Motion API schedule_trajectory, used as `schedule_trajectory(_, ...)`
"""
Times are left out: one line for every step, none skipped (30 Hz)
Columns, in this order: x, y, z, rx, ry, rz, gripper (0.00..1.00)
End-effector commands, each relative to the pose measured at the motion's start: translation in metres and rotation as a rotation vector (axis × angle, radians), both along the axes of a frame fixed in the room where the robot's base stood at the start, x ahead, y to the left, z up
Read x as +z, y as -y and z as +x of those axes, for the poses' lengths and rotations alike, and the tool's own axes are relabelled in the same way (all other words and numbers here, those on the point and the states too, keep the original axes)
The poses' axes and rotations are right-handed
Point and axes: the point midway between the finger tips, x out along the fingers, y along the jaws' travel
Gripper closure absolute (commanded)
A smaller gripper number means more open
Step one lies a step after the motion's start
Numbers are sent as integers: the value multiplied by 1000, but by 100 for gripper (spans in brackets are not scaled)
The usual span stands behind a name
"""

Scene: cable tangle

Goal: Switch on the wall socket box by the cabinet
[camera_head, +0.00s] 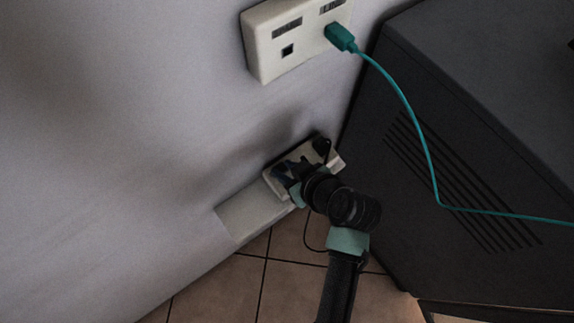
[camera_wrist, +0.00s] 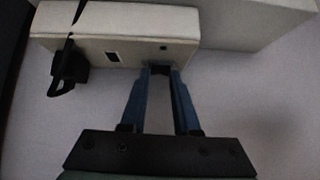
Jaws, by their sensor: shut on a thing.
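The white wall socket box (camera_head: 337,161) sits low on the wall beside the dark cabinet (camera_head: 455,110), partly hidden by my gripper (camera_head: 285,171). In the wrist view the socket box (camera_wrist: 120,22) fills the upper left, with a black plug (camera_wrist: 70,66) at its left end and a small dark slot (camera_wrist: 112,57) beside that. My gripper's blue fingers (camera_wrist: 160,72) reach the box's right part, and their tips close on a small dark piece (camera_wrist: 160,68) at its face. That piece looks like the switch, but its position cannot be told.
A larger white wall box (camera_head: 280,48) higher up holds a teal plug (camera_head: 340,37), whose teal cable (camera_head: 425,150) drapes over the cabinet. A pale trunking strip (camera_head: 250,212) runs along the wall's foot. A thin black cord (camera_head: 306,240) hangs above the tiled floor (camera_head: 235,285).

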Motion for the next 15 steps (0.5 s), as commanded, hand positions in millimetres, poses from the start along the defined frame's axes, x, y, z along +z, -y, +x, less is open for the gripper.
schedule_trajectory(-1,-1,-4,2,20,-37,100)
schedule_trajectory(-1,-1,-4,2,36,-60,100)
schedule_trajectory(-1,-2,-4,2,54,-85,100)
schedule_trajectory(-1,-2,-4,1,68,-102,100)
schedule_trajectory(-1,-3,-5,1,80,-118,100)
schedule_trajectory(-2,-3,-5,2,92,-136,100)
schedule_trajectory(-1,-4,-5,0,101,-147,100)
schedule_trajectory(-1,-4,-5,1,108,-155,100)
schedule_trajectory(-1,-4,-5,1,114,-163,100)
schedule_trajectory(-1,-4,-5,0,117,-167,100)
schedule_trajectory(-1,-4,-5,1,119,-168,100)
schedule_trajectory(-1,-4,-5,1,119,-169,100)
schedule_trajectory(-1,-4,-5,1,119,-169,100)
schedule_trajectory(-1,-4,-5,1,119,-169,100)
schedule_trajectory(-1,-4,-5,1,119,-169,100)
